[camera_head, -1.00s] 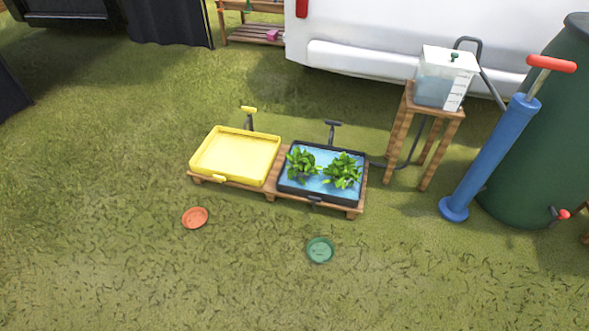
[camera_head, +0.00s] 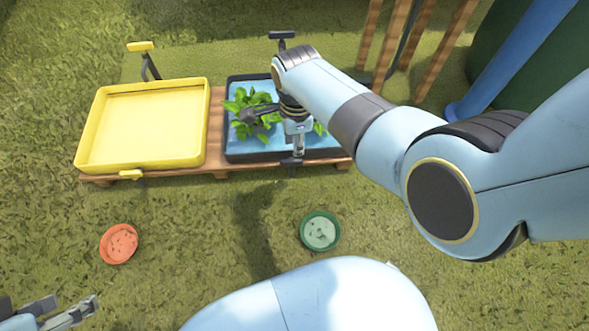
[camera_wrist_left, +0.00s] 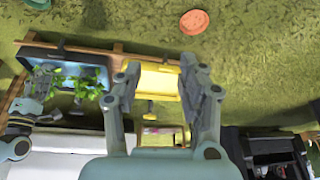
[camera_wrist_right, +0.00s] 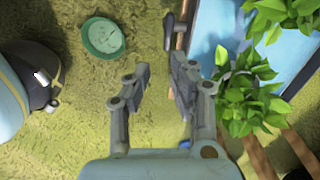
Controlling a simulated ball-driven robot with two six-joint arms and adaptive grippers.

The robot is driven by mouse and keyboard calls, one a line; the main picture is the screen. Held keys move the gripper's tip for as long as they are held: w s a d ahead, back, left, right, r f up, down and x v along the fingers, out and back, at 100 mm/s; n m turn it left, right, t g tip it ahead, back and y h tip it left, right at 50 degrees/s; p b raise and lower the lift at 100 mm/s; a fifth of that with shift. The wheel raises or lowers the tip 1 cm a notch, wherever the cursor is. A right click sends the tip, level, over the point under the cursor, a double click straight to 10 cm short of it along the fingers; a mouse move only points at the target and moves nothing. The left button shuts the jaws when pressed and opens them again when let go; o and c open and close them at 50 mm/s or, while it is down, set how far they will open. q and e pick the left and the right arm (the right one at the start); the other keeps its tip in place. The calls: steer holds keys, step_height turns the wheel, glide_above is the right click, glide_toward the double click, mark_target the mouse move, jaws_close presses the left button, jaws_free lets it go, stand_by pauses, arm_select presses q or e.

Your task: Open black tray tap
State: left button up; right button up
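The black tray (camera_head: 232,154) holds blue water and green leafy plants, in the middle of the head view. Its dark tap (camera_head: 291,162) is on the near edge; the tap also shows in the right wrist view (camera_wrist_right: 169,30), ahead of the fingertips and apart from them. My right gripper (camera_wrist_right: 162,68) is open and empty beside the tray edge. In the head view my right arm hides part of the tray and plants. My left gripper (camera_head: 72,314) is at the bottom left of the head view; the left wrist view shows its fingers (camera_wrist_left: 160,80) apart and empty.
A yellow tray (camera_head: 150,125) sits left of the black one on a wooden stand (camera_head: 215,130). An orange dish (camera_head: 118,243) and a green dish (camera_head: 320,231) lie on the grass in front. Wooden stool legs (camera_head: 432,55) and a blue pump (camera_head: 520,50) stand at the upper right.

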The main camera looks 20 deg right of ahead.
mark_target(291, 160)
steer(key=shift+w+a+f+m+b, duration=0.2)
steer(key=shift+w+m+b, duration=0.1)
steer(key=shift+w, duration=0.15)
steer(key=shift+w+a+f+m+b, duration=0.2)
steer(key=shift+w+m+b, duration=0.1)
steer(key=shift+w, duration=0.1)
step_height(291, 160, down, 3)
steer(key=shift+s+d+f+b, duration=0.1)
steer(key=shift+f+b, duration=0.1)
steer(key=shift+b, duration=0.9)
step_height(291, 160, down, 2)
steer(key=shift+f+b, duration=0.15)
steer(key=shift+b, duration=0.65)
arm_select(q)
step_height(291, 160, down, 6)
steer(key=t+b, duration=0.1)
steer(key=t, duration=0.6)
arm_select(e)
steer(key=shift+f, duration=0.85)
step_height(291, 160, down, 2)
steer(key=shift+f+b, duration=0.1)
steer(key=shift+b, duration=0.7)
arm_select(q)
steer(key=w+d+r+m+t+h, duration=0.1)
steer(key=w+r+t, duration=0.3)
steer(key=w+r, duration=0.3)
steer(key=shift+d+r+t, duration=0.4)
steer(key=shift+r, duration=0.45)
arm_select(e)
steer(key=shift+c, duration=0.4)
